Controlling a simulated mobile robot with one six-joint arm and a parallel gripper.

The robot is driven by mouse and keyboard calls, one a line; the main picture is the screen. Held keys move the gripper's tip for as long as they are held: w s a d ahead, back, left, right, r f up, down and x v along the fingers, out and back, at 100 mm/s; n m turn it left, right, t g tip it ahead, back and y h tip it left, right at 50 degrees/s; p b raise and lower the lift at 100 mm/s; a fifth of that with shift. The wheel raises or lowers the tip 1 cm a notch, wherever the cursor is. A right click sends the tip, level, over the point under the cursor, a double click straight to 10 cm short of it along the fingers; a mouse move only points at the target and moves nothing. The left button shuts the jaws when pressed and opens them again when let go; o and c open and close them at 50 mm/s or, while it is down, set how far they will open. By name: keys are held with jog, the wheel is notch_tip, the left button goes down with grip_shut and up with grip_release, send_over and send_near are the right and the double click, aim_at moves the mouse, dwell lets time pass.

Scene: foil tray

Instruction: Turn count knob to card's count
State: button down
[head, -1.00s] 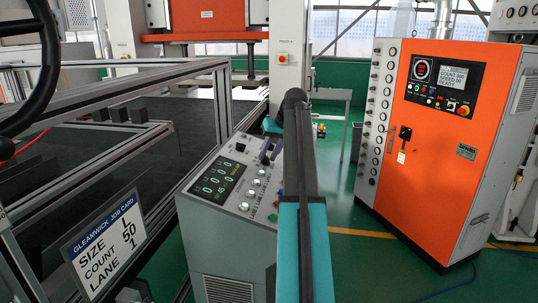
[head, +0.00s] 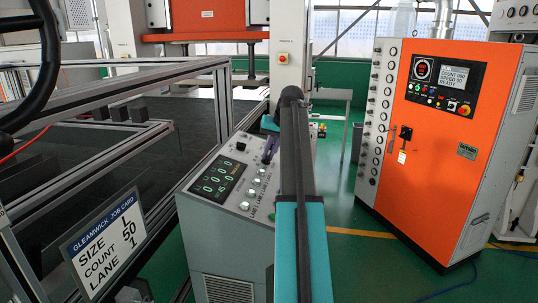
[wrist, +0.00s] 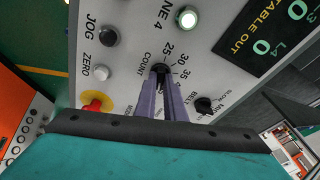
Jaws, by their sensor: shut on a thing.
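The job card (head: 103,243) hangs at the lower left in the head view and reads SIZE L, COUNT 50, LANE 1. The grey control panel (head: 238,215) stands in the middle. In the wrist view the dark COUNT knob (wrist: 159,68) sits on the panel face, with 25 and 30 among the marks around it. My gripper (wrist: 163,80) has its purple fingers shut on the knob, one on each side. The fingers hide part of the knob and its lower marks. In the head view my gripper (head: 270,149) is at the panel's far side, partly behind my arm.
A black knob labelled BELT (wrist: 204,105) is close to the right of the fingers. A red button on a yellow ring (wrist: 96,104) and the ZERO button (wrist: 101,73) are to the left. A lit LANE 4 button (wrist: 187,17) is above. The display (head: 220,178) shows green digits.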

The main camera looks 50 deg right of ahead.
jog(key=m+g, duration=0.1)
jog(key=m, duration=0.4)
jog(key=shift+w+h, duration=0.1)
jog(key=shift+h, duration=0.3)
jog(key=shift+m, duration=0.3)
jog(key=c, duration=1.8)
grip_release()
jog(key=shift+c, duration=0.2)
jog(key=shift+r, duration=0.2)
jog(key=v, duration=0.7)
jog(key=shift+a, duration=0.1)
